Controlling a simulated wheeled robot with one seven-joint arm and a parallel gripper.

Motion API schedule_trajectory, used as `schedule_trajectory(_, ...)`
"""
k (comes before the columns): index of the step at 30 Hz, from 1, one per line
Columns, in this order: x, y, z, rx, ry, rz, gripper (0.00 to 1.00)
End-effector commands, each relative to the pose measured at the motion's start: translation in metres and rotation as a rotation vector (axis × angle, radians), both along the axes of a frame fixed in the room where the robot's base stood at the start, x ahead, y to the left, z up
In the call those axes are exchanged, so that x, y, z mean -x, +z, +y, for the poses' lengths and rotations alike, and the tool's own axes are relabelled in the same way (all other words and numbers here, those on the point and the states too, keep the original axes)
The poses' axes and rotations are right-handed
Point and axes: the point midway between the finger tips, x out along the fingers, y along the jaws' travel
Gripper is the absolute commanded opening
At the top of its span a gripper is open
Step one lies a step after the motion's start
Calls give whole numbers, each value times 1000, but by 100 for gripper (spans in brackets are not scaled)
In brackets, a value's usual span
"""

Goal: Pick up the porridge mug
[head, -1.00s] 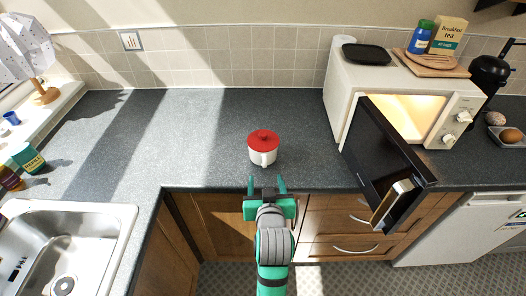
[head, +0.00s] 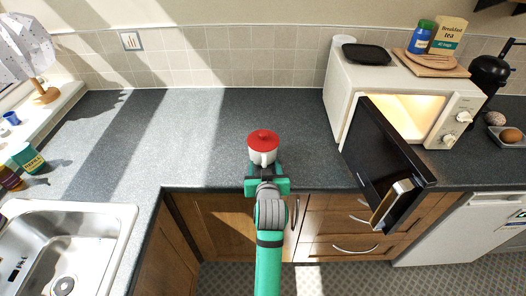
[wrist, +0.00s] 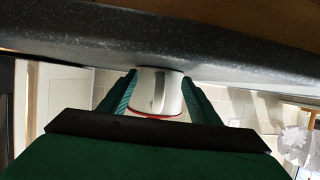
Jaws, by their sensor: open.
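The porridge mug (head: 262,155) is white with a red lid and stands upright on the dark grey counter, near its front edge. Its handle faces my arm. My gripper (head: 264,168) is open and right at the mug's near side, with its fingertips largely hidden by the mug in the head view. In the wrist view, which looks upside down, the white mug (wrist: 169,92) sits between the two green fingers of my gripper (wrist: 159,93). I cannot tell whether the fingers touch it.
A microwave (head: 372,92) stands to the right, its dark door (head: 385,160) swung open over the counter's front edge. A sink (head: 65,245) is at the left. The counter (head: 210,130) behind and left of the mug is clear.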

Motion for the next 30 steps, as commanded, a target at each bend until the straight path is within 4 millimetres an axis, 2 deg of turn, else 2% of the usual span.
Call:
schedule_trajectory(4,0,0,0,0,0,0,55)
schedule_trajectory(11,0,0,0,0,0,0,0)
schedule_trajectory(30,0,0,1,0,1,0,0)
